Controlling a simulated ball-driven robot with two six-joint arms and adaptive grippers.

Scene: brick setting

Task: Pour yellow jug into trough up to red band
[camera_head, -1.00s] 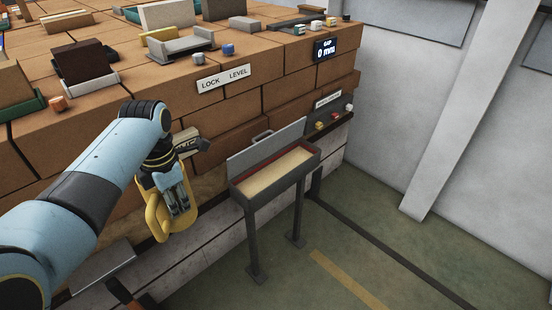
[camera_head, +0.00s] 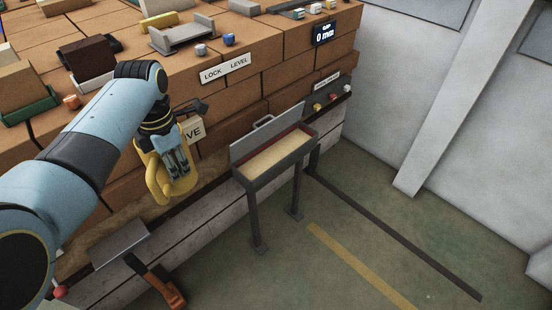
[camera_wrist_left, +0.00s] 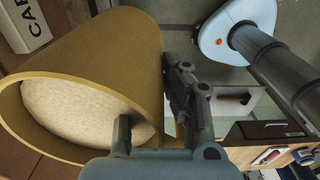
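The yellow jug (camera_head: 157,181) hangs beside the brick wall, left of the trough and apart from it. My left gripper (camera_head: 180,163) is shut on the jug. In the left wrist view the jug (camera_wrist_left: 110,62) fills the left side, with pale, grainy contents inside its mouth, and the gripper fingers (camera_wrist_left: 160,115) are at its side. The trough (camera_head: 247,178) is a dark grey box on legs with a raised back panel. It holds a pale, level-looking fill, and a red band (camera_head: 291,140) shows along its inner wall above the fill. My right gripper is out of view.
The brick structure (camera_head: 225,105) with a "LOCK LEVEL" sign (camera_head: 226,71) stands behind. A display (camera_head: 324,34) reads 0 mm. Small knobs (camera_head: 333,97) sit on a ledge right of the trough. A grey plate (camera_head: 118,243) lies below my arm. Floor right of the trough is open.

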